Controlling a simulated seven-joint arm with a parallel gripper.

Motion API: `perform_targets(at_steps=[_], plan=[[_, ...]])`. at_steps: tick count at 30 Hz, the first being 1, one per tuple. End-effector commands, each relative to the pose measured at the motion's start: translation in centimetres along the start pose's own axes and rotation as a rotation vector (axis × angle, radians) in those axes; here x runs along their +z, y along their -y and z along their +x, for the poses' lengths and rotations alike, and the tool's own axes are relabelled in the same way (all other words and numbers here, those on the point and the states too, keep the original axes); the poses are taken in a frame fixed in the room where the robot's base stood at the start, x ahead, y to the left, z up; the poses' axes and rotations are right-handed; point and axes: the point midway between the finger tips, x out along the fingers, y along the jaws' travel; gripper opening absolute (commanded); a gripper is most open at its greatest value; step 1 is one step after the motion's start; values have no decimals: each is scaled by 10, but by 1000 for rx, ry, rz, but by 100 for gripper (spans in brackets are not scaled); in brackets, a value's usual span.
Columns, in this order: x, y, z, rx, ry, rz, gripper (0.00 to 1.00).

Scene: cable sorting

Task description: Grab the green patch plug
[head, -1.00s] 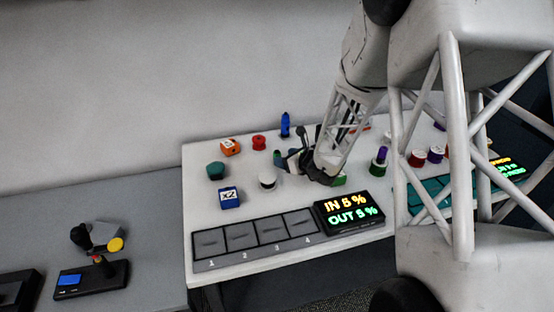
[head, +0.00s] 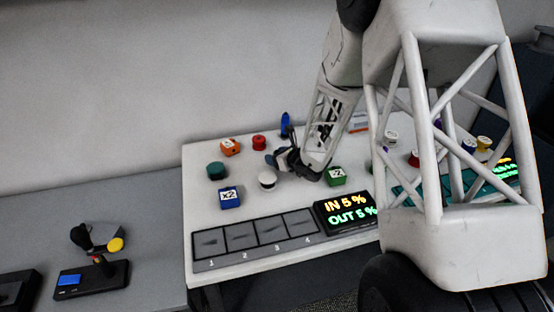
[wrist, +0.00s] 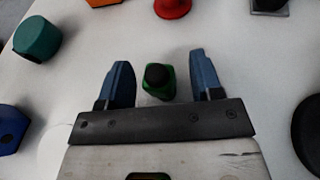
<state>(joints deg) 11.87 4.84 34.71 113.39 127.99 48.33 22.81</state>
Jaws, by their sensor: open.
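The green patch plug (wrist: 158,92) has a green body with a dark top, and stands on the white table in the wrist view. My gripper (wrist: 160,62) is open, with one blue finger on each side of the plug. Gaps show between the plug and both fingers, the right one wider. In the head view my gripper (head: 277,161) is low over the table's back middle, and it hides the plug there.
A white knob (head: 267,180) is close to the gripper, with a green x2 block (head: 335,177) to its right. A red knob (head: 259,142), orange block (head: 230,147), teal knob (head: 216,170) and blue x2 block (head: 229,196) stand left. A numbered panel (head: 255,236) lies in front.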

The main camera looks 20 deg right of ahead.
Motion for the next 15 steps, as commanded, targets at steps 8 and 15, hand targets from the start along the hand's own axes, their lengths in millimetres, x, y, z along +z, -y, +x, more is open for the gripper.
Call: perform_targets(at_steps=[8, 15], plan=[[0, 0, 0, 0, 0, 0, 60], [0, 0, 0, 0, 0, 0, 52]])
